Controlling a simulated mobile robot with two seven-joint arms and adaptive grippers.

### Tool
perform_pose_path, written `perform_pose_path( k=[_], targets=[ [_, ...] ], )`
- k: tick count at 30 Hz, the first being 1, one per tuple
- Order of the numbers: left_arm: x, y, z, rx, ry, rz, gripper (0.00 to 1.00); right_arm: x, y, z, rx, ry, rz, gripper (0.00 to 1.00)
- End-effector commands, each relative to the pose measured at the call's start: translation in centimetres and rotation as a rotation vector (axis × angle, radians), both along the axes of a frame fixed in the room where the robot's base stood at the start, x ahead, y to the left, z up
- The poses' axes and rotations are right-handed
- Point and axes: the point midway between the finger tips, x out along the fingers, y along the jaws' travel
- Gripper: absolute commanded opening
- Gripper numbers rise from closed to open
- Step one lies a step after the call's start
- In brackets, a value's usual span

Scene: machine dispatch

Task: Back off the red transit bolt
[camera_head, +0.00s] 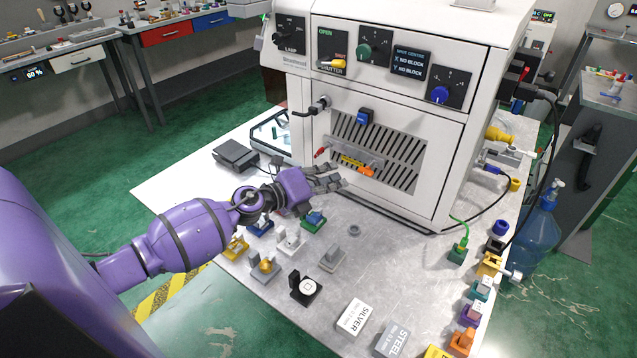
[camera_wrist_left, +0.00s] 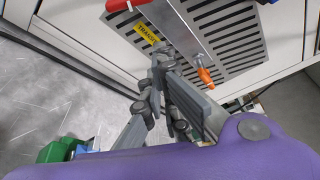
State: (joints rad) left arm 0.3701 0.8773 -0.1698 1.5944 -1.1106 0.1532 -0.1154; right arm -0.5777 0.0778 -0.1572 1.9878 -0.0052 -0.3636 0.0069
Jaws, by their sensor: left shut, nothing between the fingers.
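The red transit bolt (camera_head: 320,153) sticks out at the left end of a grey bar across the machine's slotted front panel. A red piece (camera_wrist_left: 120,4), apparently the same bolt, shows at the top edge of the left wrist view. A yellow label (camera_wrist_left: 148,33) lies along the bar, and an orange knob (camera_head: 366,170) is at its other end, also seen in the left wrist view (camera_wrist_left: 205,76). My left gripper (camera_head: 336,180) is shut and empty in front of the panel, below the bar. Its fingertips (camera_wrist_left: 163,52) overlap the label's edge in the wrist view; contact cannot be told. My right gripper is out of view.
Several small coloured blocks stand on the table in front of the machine, including a green one (camera_head: 314,221) near my left wrist. A black pedal box (camera_head: 235,156) sits left.

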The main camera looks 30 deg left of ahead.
Motion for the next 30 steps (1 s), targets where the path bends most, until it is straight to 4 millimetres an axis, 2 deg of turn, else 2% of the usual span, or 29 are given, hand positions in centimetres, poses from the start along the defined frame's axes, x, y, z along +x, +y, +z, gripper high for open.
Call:
perform_pose_path(
  k=[1,8,21,30],
  targets=[
    [-0.1,1.3,0.5,0.004,-0.001,0.008,0.00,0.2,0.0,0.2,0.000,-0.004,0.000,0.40],
    [0.0,2.9,1.5,0.003,0.000,0.006,0.00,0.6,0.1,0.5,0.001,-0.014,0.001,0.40],
    [0.1,3.1,1.5,0.001,0.000,0.005,0.00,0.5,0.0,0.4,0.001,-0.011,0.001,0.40],
    [0.7,3.1,1.6,-0.052,0.006,0.006,0.00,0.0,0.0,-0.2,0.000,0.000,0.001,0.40]
  ],
)
